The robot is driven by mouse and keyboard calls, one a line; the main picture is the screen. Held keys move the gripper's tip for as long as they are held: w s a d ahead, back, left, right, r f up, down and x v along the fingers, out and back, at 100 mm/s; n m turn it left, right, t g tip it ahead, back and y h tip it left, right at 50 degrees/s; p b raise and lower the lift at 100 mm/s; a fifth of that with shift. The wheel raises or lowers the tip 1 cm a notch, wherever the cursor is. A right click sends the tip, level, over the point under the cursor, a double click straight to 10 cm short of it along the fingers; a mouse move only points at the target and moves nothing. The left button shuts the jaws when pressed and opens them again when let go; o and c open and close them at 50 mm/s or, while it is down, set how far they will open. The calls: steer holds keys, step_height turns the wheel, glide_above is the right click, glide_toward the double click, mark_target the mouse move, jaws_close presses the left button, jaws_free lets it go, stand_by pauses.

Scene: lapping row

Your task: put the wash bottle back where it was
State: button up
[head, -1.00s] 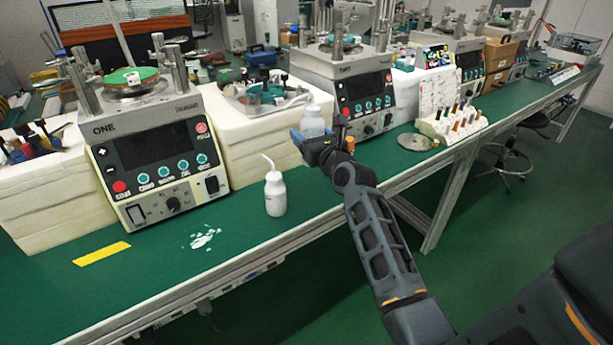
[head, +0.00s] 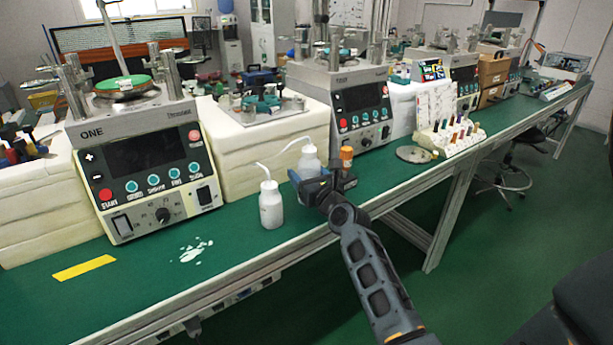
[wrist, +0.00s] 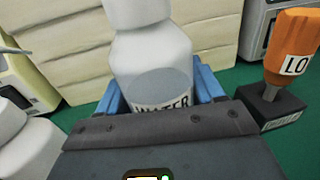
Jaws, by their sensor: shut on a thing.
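A white wash bottle (head: 309,161) with a bent spout is held upright between the blue fingers of my gripper (head: 305,177). In the wrist view the same bottle (wrist: 155,62) shows a label reading WATER, its lower part hidden by my gripper. I cannot tell whether its base touches the bench. A second white wash bottle (head: 271,207) stands on the green bench just left of my gripper; part of it shows at the lower left of the wrist view (wrist: 22,145).
An orange-handled tool (head: 346,155) in a black block is close right of my gripper. Machine ONE (head: 150,160) and a cream foam block (head: 265,150) stand behind. White spill (head: 195,251) and yellow tape (head: 84,267) lie on the green bench (head: 240,235).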

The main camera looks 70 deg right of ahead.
steer(key=shift+f, duration=0.1)
steer(key=o, duration=1.3)
steer(key=shift+c, duration=0.2)
steer(key=v, duration=1.2)
